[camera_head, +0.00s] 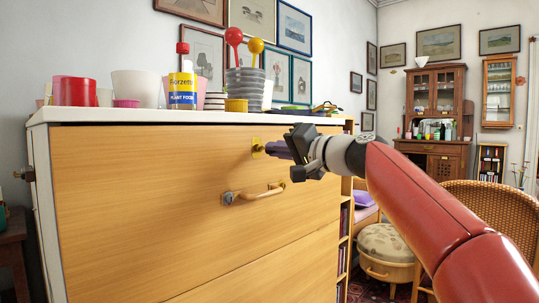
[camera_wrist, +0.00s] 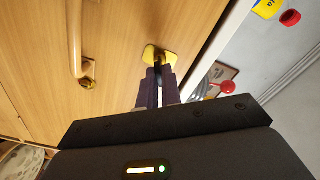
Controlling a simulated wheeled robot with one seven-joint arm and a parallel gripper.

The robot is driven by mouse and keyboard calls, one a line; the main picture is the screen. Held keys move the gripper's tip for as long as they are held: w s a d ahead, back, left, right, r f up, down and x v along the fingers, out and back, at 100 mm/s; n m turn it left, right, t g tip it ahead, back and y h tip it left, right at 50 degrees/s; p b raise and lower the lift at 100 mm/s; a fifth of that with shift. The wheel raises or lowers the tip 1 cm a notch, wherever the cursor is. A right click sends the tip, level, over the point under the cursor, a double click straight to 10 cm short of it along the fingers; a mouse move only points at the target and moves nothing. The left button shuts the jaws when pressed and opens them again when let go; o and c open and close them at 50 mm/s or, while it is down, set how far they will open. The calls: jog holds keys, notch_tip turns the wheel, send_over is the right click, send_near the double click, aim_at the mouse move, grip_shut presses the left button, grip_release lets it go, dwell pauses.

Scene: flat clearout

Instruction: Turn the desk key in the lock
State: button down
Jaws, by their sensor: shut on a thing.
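The desk lock is a yellow brass plate (camera_head: 257,148) on the top wooden drawer front, above and right of the drawer handle (camera_head: 258,193). In the wrist view the brass piece (camera_wrist: 157,55) shows just past my fingertips. My gripper (camera_head: 282,149) reaches in from the right, its dark fingers pointing at the lock and close to it. In the wrist view my gripper (camera_wrist: 159,75) is shut on the key at the brass plate. The fingers hide most of the key, so I cannot tell how far it is turned.
The white top (camera_head: 200,115) carries a plant food bottle (camera_head: 182,88), a red pot (camera_head: 75,91), several other pots and a stack with red and yellow knobs. A wicker chair (camera_head: 490,215) and a cushioned stool (camera_head: 385,250) stand at the right.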

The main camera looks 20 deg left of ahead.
jog(key=shift+f, duration=0.1)
jog(key=shift+n+b, duration=0.8)
jog(key=shift+n, duration=0.9)
jog(key=shift+n+b, duration=0.6)
jog(key=shift+n, duration=1.1)
